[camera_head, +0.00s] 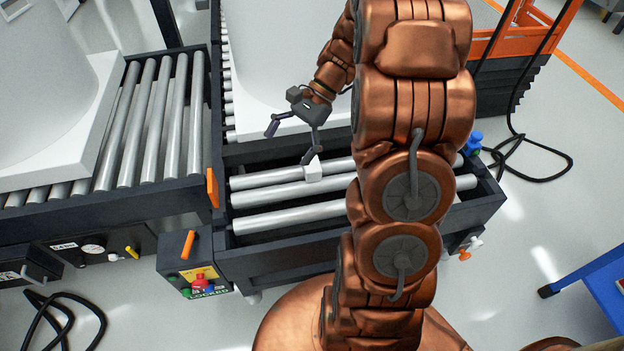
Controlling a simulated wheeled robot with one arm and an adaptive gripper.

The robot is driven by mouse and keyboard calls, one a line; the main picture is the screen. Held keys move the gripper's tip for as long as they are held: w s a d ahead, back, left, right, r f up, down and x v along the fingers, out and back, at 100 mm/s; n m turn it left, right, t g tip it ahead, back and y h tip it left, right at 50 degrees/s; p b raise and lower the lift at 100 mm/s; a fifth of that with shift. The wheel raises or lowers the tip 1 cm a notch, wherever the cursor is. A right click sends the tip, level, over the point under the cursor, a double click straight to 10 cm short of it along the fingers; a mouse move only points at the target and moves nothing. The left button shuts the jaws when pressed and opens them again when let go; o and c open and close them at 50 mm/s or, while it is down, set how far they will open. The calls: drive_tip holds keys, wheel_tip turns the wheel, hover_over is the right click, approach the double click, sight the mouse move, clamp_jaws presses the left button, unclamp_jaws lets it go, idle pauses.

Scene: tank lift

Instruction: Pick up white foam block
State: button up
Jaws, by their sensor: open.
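The white foam block (313,171) is small and sits on the grey rollers in the middle of the picture. My gripper (289,146) hangs just above and to the left of it. Its two dark fingers are spread apart. The right finger is close to the block's top left edge; I cannot tell whether they touch. The left finger is well to the left of the block, and nothing is between the fingers.
The roller conveyor (280,222) has a dark raised frame. A large white tank base (275,60) stands behind the block. A control box (195,265) with coloured buttons sits at the front left. Black cables (535,160) lie on the floor at right.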

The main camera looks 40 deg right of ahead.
drive_tip(key=w+d+f+m+t+y+b, duration=0.1)
drive_tip(key=w+d+f+m+b, duration=0.1)
drive_tip(key=d+f+b, duration=0.3)
drive_tip(key=w+d+f+m+t+y+b, duration=0.1)
drive_tip(key=w+d+f+m+t, duration=0.1)
drive_tip(key=d+f, duration=0.35)
drive_tip(key=m+t+y+b, duration=0.1)
drive_tip(key=m+t+b, duration=0.25)
drive_tip(key=b, duration=0.25)
approach(304, 170)
drive_tip(key=w+f, duration=0.1)
drive_tip(key=f, duration=0.1)
drive_tip(key=a, duration=0.1)
drive_tip(key=w+a, duration=0.1)
drive_tip(key=shift+a+f+m, duration=0.3)
drive_tip(key=shift+f+m, duration=0.05)
drive_tip(key=shift+r+b+x, duration=0.15)
drive_tip(key=shift+b+x, duration=0.6)
drive_tip(key=shift+x, duration=0.6)
drive_tip(key=shift+r+b+x, duration=0.15)
drive_tip(key=shift+b+x, duration=0.55)
drive_tip(key=shift+x, duration=0.65)
drive_tip(key=shift+s+a, duration=0.15)
drive_tip(key=shift+a, duration=0.05)
drive_tip(key=c, duration=1)
